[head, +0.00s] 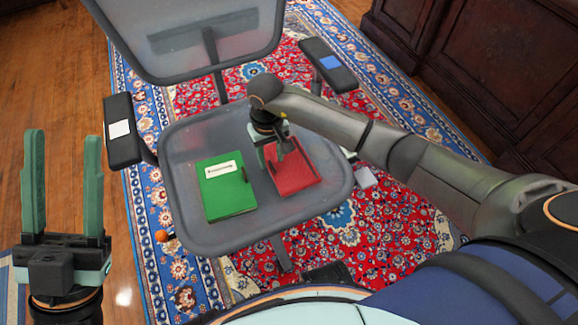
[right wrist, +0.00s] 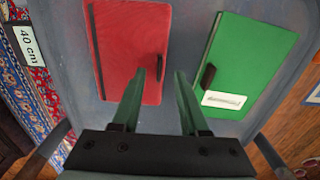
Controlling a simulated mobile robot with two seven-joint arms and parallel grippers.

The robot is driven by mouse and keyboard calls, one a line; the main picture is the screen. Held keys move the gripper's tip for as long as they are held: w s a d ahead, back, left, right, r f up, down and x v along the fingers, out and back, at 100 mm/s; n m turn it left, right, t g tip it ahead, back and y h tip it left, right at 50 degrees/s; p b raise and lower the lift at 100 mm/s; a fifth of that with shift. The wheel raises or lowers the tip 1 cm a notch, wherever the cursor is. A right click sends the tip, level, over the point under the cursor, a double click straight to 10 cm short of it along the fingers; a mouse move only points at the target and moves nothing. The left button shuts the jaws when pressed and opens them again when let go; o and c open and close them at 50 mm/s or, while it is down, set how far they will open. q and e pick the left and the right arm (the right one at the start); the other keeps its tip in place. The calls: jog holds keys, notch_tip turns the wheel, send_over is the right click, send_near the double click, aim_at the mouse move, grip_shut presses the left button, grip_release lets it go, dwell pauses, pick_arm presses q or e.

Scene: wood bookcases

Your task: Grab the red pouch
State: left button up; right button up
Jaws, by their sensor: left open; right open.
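The red pouch (head: 297,172) lies flat on the seat of a grey chair (head: 188,147), on the right part of the seat. It also shows in the right wrist view (right wrist: 127,40), with a dark tab near its edge. My right gripper (head: 277,150) is open over the pouch's upper left part in the head view. In the right wrist view its fingertips (right wrist: 160,75) are apart, one over the pouch's edge and one over the bare seat. My left gripper (head: 63,140) is open and empty at the far left, away from the chair.
A green book-like folder (head: 226,188) with a white label lies on the seat left of the pouch. Chair armrests (head: 122,131) stand on both sides, one bearing a blue item (head: 330,62). The backrest (head: 195,35) rises behind. A small orange ball (head: 162,236) is on the patterned rug.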

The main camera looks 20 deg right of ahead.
notch_tip(320, 180, down, 3)
jog(key=shift+r+b, duration=0.15)
jog(key=shift+b, duration=0.15)
grip_shut()
jog(key=shift+r, duration=0.1)
dwell(1.1)
